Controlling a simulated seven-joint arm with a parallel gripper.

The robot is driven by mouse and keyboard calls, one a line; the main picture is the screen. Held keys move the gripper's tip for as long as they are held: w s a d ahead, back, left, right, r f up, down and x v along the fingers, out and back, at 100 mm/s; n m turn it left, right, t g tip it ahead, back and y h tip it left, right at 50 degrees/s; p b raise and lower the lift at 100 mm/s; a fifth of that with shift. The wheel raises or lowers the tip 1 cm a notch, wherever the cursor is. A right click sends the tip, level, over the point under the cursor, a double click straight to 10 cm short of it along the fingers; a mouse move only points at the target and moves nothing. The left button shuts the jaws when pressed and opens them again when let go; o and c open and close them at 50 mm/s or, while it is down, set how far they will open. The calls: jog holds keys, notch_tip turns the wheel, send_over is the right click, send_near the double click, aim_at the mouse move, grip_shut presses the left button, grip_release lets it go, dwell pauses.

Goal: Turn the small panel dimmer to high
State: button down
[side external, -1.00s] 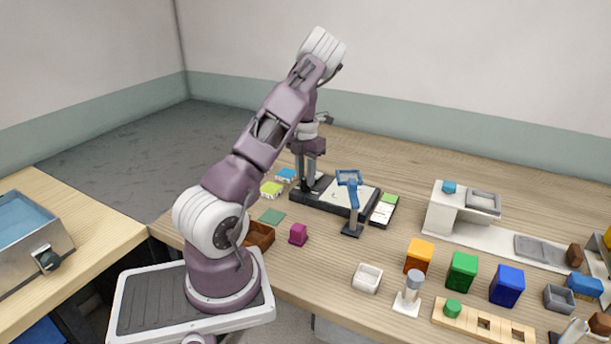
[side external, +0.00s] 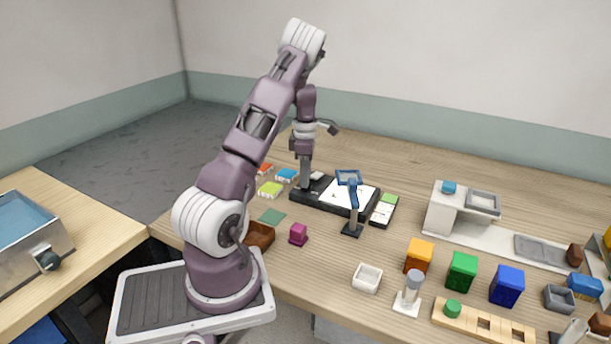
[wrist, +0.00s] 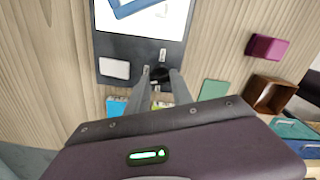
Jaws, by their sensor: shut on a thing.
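The small black panel (side external: 335,203) lies on the wooden table, with a bright white area and a white block on it. In the wrist view the panel (wrist: 120,43) carries a dark round dimmer knob (wrist: 160,74) near its end, with small white labels around it. My gripper (wrist: 160,79) has a grey finger on each side of the knob and is shut on it. In the side view my gripper (side external: 305,186) points down at the left end of the panel, and the knob is hidden there. The knob's setting and the label text are too small to read.
A blue-framed stand (side external: 352,205) stands at the panel's front edge. A green and white pad (side external: 384,210) lies right of it. Blue (side external: 286,175) and yellow-green (side external: 270,189) blocks sit left. A magenta block (side external: 298,234) and brown box (side external: 259,236) are nearer.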

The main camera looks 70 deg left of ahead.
jog(key=m, duration=2.2)
dwell(0.5)
jog(key=c, duration=1.1)
grip_release()
